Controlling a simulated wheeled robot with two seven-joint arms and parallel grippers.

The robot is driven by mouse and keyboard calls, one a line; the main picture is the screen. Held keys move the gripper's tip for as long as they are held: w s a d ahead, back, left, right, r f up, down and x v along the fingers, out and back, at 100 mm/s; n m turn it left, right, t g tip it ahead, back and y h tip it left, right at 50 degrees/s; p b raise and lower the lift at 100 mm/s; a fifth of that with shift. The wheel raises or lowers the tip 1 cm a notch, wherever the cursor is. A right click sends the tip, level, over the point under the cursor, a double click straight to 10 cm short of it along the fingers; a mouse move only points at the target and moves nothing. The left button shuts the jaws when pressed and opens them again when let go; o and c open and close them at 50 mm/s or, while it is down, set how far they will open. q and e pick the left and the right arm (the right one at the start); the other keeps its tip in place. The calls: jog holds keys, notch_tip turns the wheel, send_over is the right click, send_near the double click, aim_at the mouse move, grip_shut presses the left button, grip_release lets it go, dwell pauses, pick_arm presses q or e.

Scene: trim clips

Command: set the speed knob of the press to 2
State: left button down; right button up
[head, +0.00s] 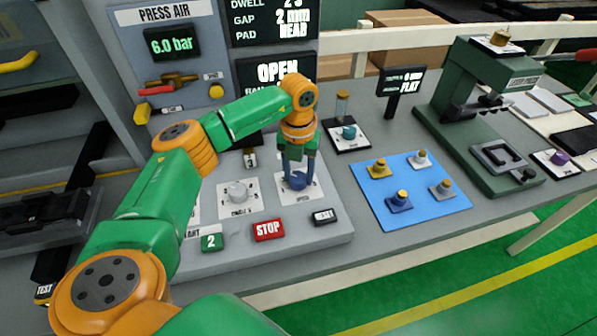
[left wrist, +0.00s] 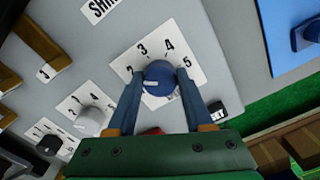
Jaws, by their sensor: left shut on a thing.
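A blue knob (head: 297,181) stands on a white dial plate (head: 312,193) on the sloped grey press panel. It also shows in the left wrist view (left wrist: 162,80), with a small white mark on its lower-left side. The plate carries printed numbers; 2, 3, 4 and 5 show around the knob's upper side. The mark does not point at these upper numbers. My left gripper (head: 297,172) is shut on the blue knob, one finger on each side. The plate's lower part and name are hidden, so I cannot read whether it says speed. My right gripper is not in view.
A grey knob (head: 237,192) on its own plate is left of the blue one. A blue mat (head: 415,205) with several small parts lies to the right.

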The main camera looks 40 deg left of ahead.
aim_at(298, 176)
pick_arm(q)
jog(key=shift+c, duration=1.5)
grip_release()
notch_tip(298, 176, up, 6)
jog(key=shift+r+b, duration=0.1)
jog(key=shift+b, duration=0.7)
jog(key=shift+r, duration=0.45)
